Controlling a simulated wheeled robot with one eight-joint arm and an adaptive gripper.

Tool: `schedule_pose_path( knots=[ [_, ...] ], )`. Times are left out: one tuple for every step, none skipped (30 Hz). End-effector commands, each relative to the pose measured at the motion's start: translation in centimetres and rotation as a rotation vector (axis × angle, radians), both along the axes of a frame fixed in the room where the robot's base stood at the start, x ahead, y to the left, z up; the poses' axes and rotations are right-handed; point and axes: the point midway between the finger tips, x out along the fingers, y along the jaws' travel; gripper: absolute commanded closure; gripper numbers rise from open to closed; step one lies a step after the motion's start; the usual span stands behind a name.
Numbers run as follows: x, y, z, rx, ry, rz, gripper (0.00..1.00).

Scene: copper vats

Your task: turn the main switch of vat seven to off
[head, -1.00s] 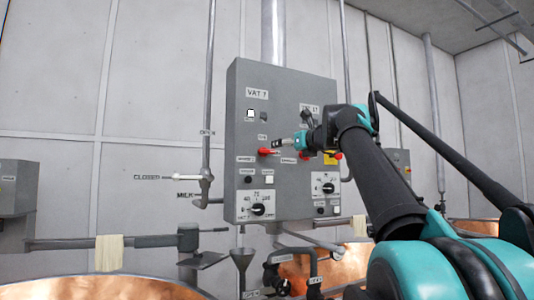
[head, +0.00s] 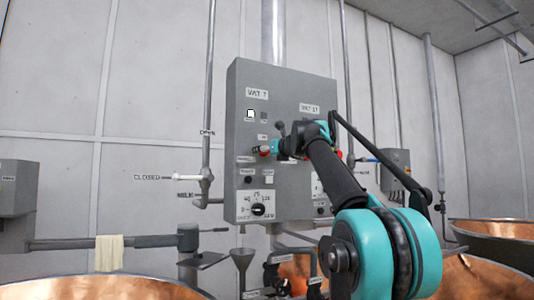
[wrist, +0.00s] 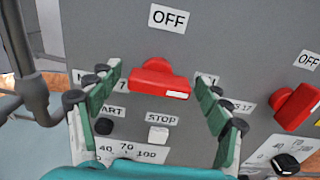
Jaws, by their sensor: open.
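The main switch of vat seven (wrist: 157,79) is a red handle on the grey panel, under an OFF label (wrist: 169,18). In the wrist view its handle lies roughly sideways, with a white mark at its right end, not pointing up at OFF. My gripper (wrist: 160,76) is open, its fingers on either side of the switch, and I see gaps between them and the red handle. In the head view my gripper (head: 272,147) is at the panel and partly hides the switch (head: 264,149). The VAT 7 label (head: 257,94) is above it.
A second red switch (wrist: 294,108) with its own OFF label sits close on the right, on the vat 17 side (head: 310,108). Below are a black start button (wrist: 103,126), a white stop button (wrist: 158,134) and a dial (head: 258,210). Copper vats (head: 100,288) stand below.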

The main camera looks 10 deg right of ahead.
Motion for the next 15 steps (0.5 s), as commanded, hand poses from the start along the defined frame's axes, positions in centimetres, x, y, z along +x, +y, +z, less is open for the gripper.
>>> schedule_pose_path(
  knots=[
    [0.1,0.04,0.0,0.0,0.0,0.0,0.22],
    [0.14,0.05,0.0,0.0,0.0,0.0,0.22],
    [0.15,0.05,0.0,0.0,0.0,0.0,0.22],
    [0.15,0.05,0.0,0.0,0.0,0.0,0.22],
    [0.16,0.04,0.0,0.0,0.0,0.0,0.22],
    [0.16,0.04,0.0,0.0,0.0,0.0,0.22],
    [0.15,0.04,0.0,0.0,0.0,0.0,0.22],
    [0.15,0.04,0.0,0.0,0.0,0.0,0.22],
    [0.15,0.04,0.0,0.0,0.0,0.0,0.26],
    [0.15,0.04,0.0,0.0,0.0,0.0,0.3],
    [0.14,0.03,0.0,0.0,0.0,0.0,0.34],
    [0.14,0.03,0.0,0.0,0.0,0.0,0.39],
    [0.14,0.03,0.0,0.0,0.0,0.0,0.42],
    [0.14,0.03,0.0,0.0,0.0,0.0,0.46],
    [0.14,0.03,0.0,0.0,0.0,0.0,0.51]
  ],
)
